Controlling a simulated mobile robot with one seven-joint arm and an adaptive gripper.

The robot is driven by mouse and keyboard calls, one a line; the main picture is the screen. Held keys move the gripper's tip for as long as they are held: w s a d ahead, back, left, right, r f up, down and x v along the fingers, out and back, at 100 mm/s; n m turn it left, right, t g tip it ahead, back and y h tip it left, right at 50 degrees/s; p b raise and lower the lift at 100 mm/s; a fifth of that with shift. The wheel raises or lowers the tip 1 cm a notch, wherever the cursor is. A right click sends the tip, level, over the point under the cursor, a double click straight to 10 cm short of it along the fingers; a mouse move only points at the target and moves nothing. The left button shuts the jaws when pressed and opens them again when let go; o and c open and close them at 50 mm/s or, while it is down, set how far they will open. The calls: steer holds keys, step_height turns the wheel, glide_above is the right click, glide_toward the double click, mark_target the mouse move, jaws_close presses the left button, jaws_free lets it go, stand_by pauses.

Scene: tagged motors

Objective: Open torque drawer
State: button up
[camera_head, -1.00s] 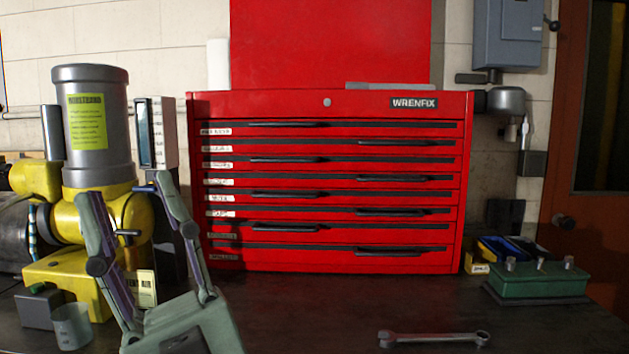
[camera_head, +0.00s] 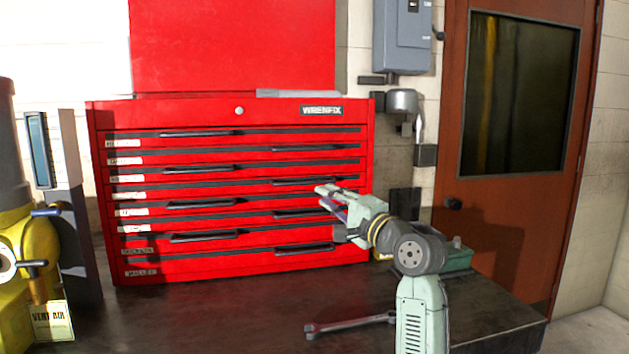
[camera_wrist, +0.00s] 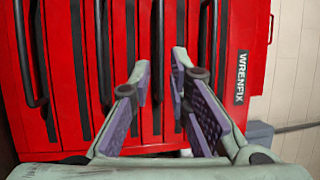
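The red tool chest (camera_head: 232,109) stands on the dark bench with several full-width drawers, all looking shut. The drawers have black bar handles, alternating left and right, and white labels at the left too small to read, so I cannot tell which is the torque drawer. My gripper (camera_head: 324,194) is in front of the chest's right half, near the upper right handle (camera_head: 305,181) and the lower right handle (camera_head: 303,213). In the wrist view my gripper (camera_wrist: 161,68) is open, its fingers apart with dark drawer strips behind the gap. I cannot tell whether it touches a handle.
A wrench (camera_head: 350,323) lies on the bench (camera_head: 225,320) in front of the chest. A green box (camera_head: 458,257) is partly hidden behind my arm. A yellow machine (camera_head: 15,270) stands at the left. The bench front is mostly clear.

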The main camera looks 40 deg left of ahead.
mark_target(305, 183)
steer(key=p+x, duration=0.2)
steer(key=x, duration=0.7)
steer(key=shift+a+p, duration=0.25)
steer(key=shift+p, duration=0.15)
jaws_close()
